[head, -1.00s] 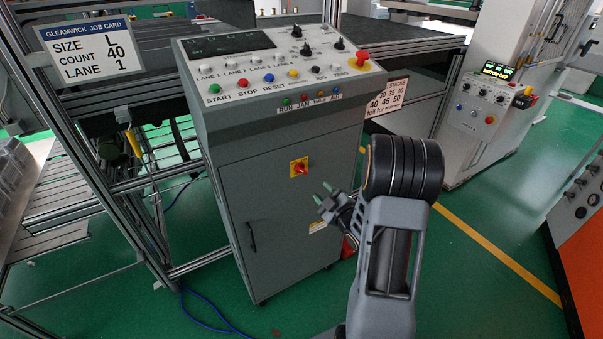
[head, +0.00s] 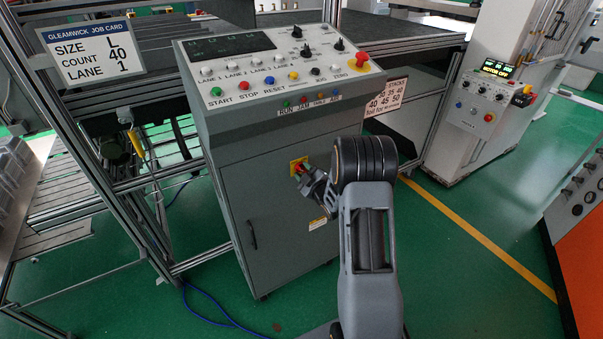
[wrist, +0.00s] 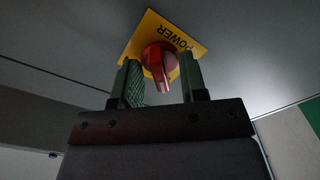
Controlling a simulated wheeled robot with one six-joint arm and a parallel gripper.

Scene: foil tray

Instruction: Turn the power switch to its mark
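The power switch is a red rotary knob (wrist: 160,62) on a yellow plate (wrist: 192,46) marked POWER, on the grey cabinet front (head: 290,218). In the wrist view the plate looks tilted and its lettering upside down. My gripper (wrist: 159,64) is open, its green fingers on either side of the knob. A gap shows between each finger and the knob, and I see no contact. The switch's mark cannot be made out.
The cabinet's sloping panel (head: 270,68) above carries several buttons, dials and a red emergency stop (head: 361,61). A door handle (head: 252,235) is at lower left on the cabinet. A job card (head: 91,48) hangs at upper left. Green floor (head: 450,270) is clear on the right.

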